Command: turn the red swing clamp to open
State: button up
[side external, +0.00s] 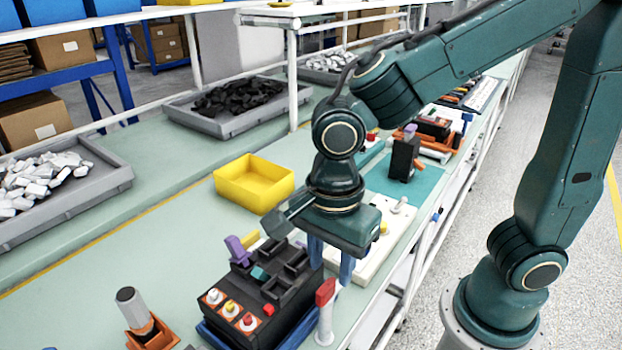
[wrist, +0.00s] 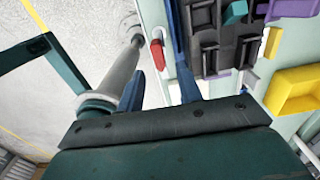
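The red swing clamp (side external: 326,291) sits on top of a white post (side external: 324,325), at the front right corner of the black test fixture (side external: 262,290). In the wrist view the red clamp (wrist: 157,55) shows in the gap between my two blue fingers. My gripper (side external: 331,268) points down above and behind the clamp in the side view, beside the fixture's right end. Its fingers are apart with nothing held between them. The clamp looks untouched. The fixture carries a purple lever (side external: 238,250) and a teal block (side external: 260,272).
A yellow bin (side external: 253,184) stands behind the fixture. An orange holder with a grey-handled tool (side external: 134,308) is at the front left. A pale board (side external: 385,240) and a teal mat (side external: 420,185) lie to the right.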

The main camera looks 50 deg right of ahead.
aim_at(331, 281)
notch_tip(331, 281, up, 10)
dwell(0.5)
jog(key=shift+d, duration=0.1)
jog(key=s+d+n+t, duration=0.2)
jog(key=d+n, duration=0.6)
jog(key=n, duration=0.1)
jog(key=s+d+n+t, duration=0.3)
jog(key=d+n, duration=0.5)
jog(key=n, duration=0.1)
jog(key=shift+d+f+t, duration=0.15)
jog(key=shift+f+t, duration=0.15)
jog(key=shift+f, duration=0.05)
